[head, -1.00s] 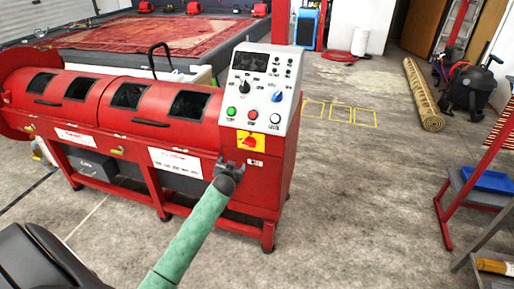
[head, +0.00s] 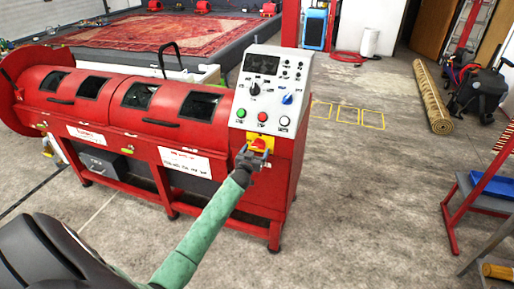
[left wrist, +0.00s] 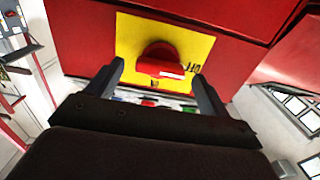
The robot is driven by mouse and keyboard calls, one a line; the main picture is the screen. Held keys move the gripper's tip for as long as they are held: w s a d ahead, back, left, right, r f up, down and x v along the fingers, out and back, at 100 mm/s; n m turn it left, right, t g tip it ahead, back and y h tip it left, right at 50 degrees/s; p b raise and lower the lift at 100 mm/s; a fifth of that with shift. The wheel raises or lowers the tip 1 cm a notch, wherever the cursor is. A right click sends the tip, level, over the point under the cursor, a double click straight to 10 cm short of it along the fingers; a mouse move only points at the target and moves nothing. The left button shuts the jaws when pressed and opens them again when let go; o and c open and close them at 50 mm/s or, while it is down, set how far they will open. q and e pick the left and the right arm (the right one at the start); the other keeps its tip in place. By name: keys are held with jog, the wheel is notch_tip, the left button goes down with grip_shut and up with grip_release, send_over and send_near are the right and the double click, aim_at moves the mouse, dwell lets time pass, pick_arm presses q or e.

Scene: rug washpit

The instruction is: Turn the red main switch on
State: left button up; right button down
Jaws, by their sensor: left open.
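The red main switch (head: 259,143) is a red knob on a yellow plate, low on the front of the red machine's control end. In the left wrist view the red knob (left wrist: 160,62) stands out from its yellow plate (left wrist: 128,38), with a white mark on it and part of a label beside it. My left gripper (head: 251,156) is at the switch, its lower part covering some of the plate. In the left wrist view my left gripper (left wrist: 160,85) is open, with one finger on each side of the knob and visible gaps. My right gripper is not in view.
Above the switch, the white control panel (head: 268,67) carries a green button (head: 241,113), a red button (head: 263,117), a white button and several knobs. The red machine (head: 130,105) extends left. A rolled rug (head: 432,97) lies on the floor at right.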

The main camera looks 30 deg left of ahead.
pick_arm(q)
jog(key=shift+x, duration=0.95)
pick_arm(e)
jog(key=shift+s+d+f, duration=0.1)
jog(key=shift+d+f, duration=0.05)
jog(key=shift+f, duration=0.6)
pick_arm(q)
jog(key=c, duration=1)
jog(key=shift+m+b, duration=1.65)
jog(key=shift+m, duration=7.35)
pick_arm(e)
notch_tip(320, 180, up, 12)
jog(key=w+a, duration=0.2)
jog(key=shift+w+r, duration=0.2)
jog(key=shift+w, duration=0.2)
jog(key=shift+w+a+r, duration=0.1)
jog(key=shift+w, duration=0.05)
